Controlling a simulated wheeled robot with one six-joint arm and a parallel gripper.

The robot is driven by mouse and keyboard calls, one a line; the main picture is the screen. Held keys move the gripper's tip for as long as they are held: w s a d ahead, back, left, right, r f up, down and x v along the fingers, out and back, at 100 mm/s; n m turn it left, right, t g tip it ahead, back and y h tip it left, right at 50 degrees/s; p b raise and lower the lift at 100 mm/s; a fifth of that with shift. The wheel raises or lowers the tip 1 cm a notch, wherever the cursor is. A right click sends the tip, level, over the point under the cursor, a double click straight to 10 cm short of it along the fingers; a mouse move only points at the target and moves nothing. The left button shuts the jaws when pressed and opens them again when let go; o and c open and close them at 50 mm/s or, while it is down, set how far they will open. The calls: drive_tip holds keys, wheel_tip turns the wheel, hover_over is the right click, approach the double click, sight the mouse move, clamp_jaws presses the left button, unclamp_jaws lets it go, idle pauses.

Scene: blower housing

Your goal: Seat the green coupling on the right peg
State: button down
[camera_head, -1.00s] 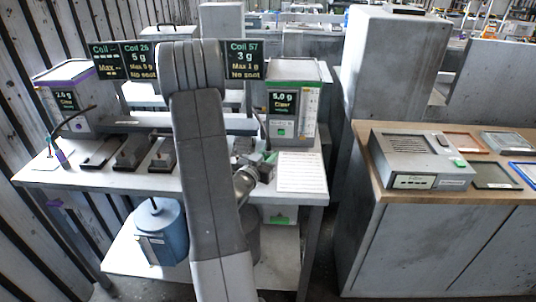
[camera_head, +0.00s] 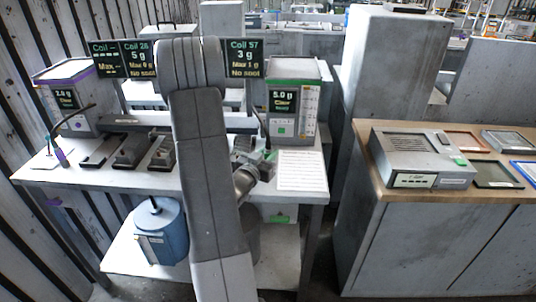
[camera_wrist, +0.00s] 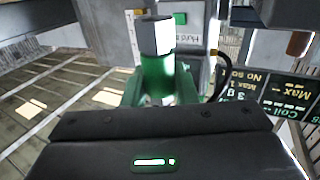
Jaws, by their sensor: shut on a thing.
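The green coupling (camera_wrist: 158,80) stands out in front of my gripper (camera_wrist: 165,98) in the wrist view, and the jaws are shut on it. A pale grey block-like end (camera_wrist: 155,38) shows at its far side. My gripper's dark body fills the bottom of that view and hides the near part of the coupling. In the head view my gripper (camera_head: 262,164) is at the right part of the bench, beside the white sheet, and a bit of green shows near it. I cannot make out the right peg in either view.
A green-trimmed box (camera_head: 293,105) stands at the bench's back right, a purple-trimmed box (camera_head: 68,90) at the left. A dark cable hangs close to the gripper. Dark blocks (camera_head: 132,152) sit left of my arm. A white sheet (camera_head: 301,170) lies at the right.

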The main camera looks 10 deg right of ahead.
drive_tip(key=shift+f+b, duration=1.4)
drive_tip(key=shift+b, duration=0.05)
drive_tip(key=c, duration=1.1)
unclamp_jaws()
drive_tip(key=shift+s, duration=0.1)
drive_tip(key=b+v, duration=0.2)
drive_tip(key=v, duration=1.1)
drive_tip(key=shift+s+a, duration=0.25)
